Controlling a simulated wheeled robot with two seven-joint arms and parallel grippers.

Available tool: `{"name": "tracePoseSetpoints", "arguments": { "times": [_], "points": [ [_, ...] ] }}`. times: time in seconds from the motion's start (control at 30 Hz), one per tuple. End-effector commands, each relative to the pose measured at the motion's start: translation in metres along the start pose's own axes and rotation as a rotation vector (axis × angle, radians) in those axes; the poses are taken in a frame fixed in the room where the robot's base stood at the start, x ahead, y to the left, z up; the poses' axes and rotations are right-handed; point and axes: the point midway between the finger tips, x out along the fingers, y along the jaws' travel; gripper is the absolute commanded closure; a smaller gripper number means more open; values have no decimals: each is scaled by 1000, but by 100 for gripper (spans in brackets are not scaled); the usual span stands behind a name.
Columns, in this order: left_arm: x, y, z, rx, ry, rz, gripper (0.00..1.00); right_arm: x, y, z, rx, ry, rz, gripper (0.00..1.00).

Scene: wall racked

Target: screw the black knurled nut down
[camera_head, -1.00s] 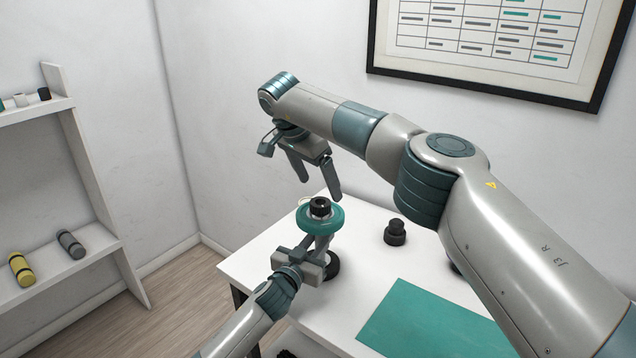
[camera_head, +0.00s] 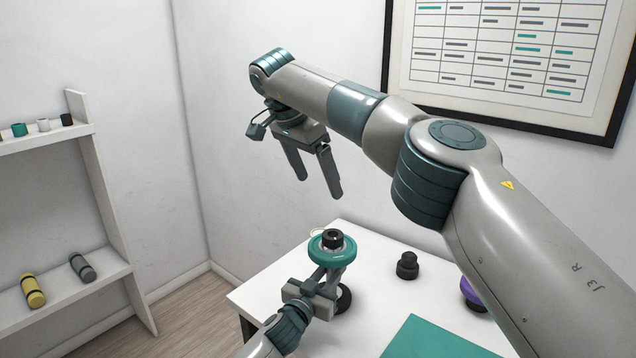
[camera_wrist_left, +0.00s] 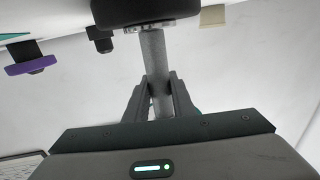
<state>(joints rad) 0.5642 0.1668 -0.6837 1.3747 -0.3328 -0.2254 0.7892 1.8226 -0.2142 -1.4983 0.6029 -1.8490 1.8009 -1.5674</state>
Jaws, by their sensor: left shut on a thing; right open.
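The black knurled nut (camera_head: 332,238) sits on top of a teal disc (camera_head: 320,256), on an upright stand with a black round base (camera_head: 344,299). My left gripper (camera_head: 328,287) is shut on the stand's grey post below the disc. In the left wrist view the post (camera_wrist_left: 154,55) passes between my left fingers (camera_wrist_left: 158,88), with the black base (camera_wrist_left: 140,14) at the top edge. My right gripper (camera_head: 318,186) is open and empty, fingers pointing down, above the nut and apart from it. The nut's thread is hidden.
On the white table (camera_head: 375,250) stand a black stepped piece (camera_head: 407,266) and a purple disc (camera_head: 474,294), partly behind my right arm. A teal mat (camera_head: 440,338) lies at the front. A white shelf (camera_head: 110,275) with small cylinders is at left. A framed chart hangs behind.

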Motion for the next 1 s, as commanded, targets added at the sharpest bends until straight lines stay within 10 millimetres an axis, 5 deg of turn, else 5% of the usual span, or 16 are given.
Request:
{"name": "tracePoseSetpoints", "arguments": {
  "times": [0.13, 0.17, 0.27, 0.67, 1.0],
  "points": [
    [0, 0, 1, 0, -2, 0, 100, 0, 0, 0, 0, 0, 0, 18],
    [0, 0, 1, 0, -2, 0, 75, 0, 0, 0, -1, 0, 0, 18],
    [0, 0, 1, 0, -2, 0, 56, 0, 0, 0, -1, 0, 0, 18],
    [-2, 0, 1, 0, 0, 0, 56, 1, 0, 0, -1, 0, 0, 18],
    [-30, 0, 2, 0, 0, 1, 56, 4, 0, 2, -1, 0, 0, 18]
  ]
}}
